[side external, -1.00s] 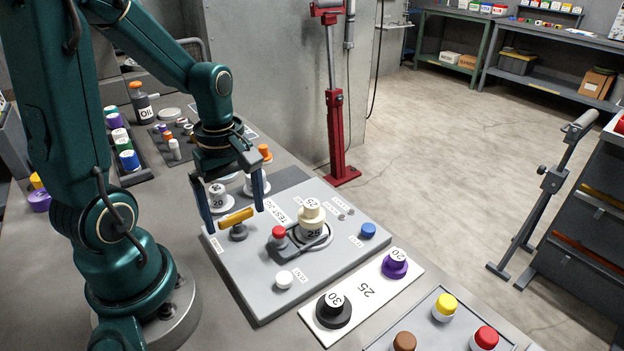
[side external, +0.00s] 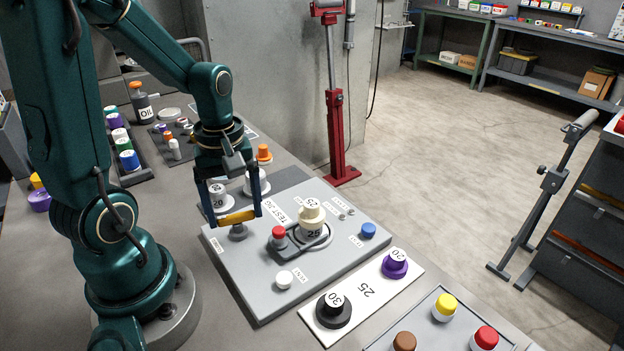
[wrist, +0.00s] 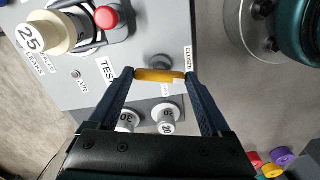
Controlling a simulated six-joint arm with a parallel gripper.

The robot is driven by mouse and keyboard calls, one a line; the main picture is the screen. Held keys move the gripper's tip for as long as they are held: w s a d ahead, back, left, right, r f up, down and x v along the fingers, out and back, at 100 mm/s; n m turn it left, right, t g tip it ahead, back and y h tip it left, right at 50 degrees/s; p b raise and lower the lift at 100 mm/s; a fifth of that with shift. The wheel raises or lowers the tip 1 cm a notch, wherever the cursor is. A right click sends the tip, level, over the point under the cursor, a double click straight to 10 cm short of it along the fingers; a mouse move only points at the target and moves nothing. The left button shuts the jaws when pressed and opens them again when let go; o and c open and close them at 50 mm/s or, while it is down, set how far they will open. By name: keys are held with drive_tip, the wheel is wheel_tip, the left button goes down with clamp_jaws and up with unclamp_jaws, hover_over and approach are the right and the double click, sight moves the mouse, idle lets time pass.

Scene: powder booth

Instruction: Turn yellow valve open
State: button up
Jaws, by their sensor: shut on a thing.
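The yellow valve handle (side external: 237,217) sits on a grey stem (side external: 238,232) near the left corner of the grey test panel (side external: 262,300). My gripper (side external: 238,222) is shut on the handle, with one dark finger at each end of it. In the wrist view the yellow handle (wrist: 158,75) lies crosswise between the two fingertips of my gripper (wrist: 158,76). A "CLOSED" label (wrist: 188,58) is beside the handle's right end in that view. The label on the other side is partly hidden by my gripper.
White weights (wrist: 166,118) stand close behind my gripper. A white board (side external: 392,289) holds black and purple weights.

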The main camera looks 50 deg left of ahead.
sight(236, 215)
drive_tip(key=m, duration=1.1)
drive_tip(key=shift+m, duration=1.8)
drive_tip(key=o, duration=1.2)
drive_tip(key=shift+c, duration=0.2)
drive_tip(key=shift+r, duration=0.1)
drive_tip(key=shift+r, duration=2.55)
drive_tip(key=shift+d+m, duration=0.1)
drive_tip(key=shift+m, duration=0.2)
